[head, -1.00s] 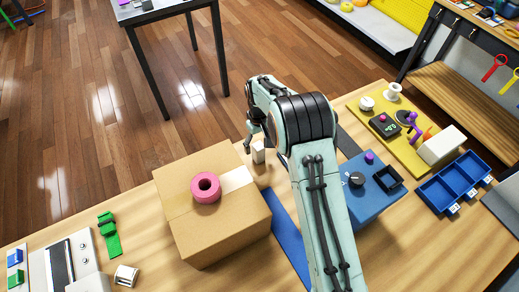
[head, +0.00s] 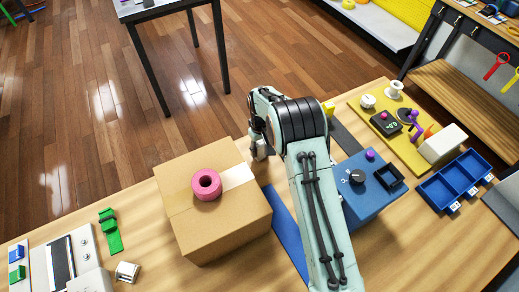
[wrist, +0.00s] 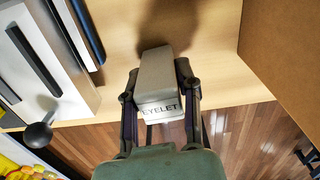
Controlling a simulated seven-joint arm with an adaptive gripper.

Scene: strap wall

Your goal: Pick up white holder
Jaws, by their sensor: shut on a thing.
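The white holder (wrist: 157,70) is a pale block with the word EYELET on its near face, seen in the wrist view. My gripper (wrist: 158,88) is shut on it, with one dark finger against each side. In the head view my gripper (head: 259,150) is just right of the cardboard box, near the table's far edge. The holder is mostly hidden by the gripper there. I cannot tell whether its base touches the table.
The cardboard box (head: 225,222) with a pink ring (head: 206,185) on top stands close on the left. A blue box with a knob (head: 372,205) stands to the right. A blue strip (head: 286,228) lies between them. The wooden floor drops away beyond the table edge.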

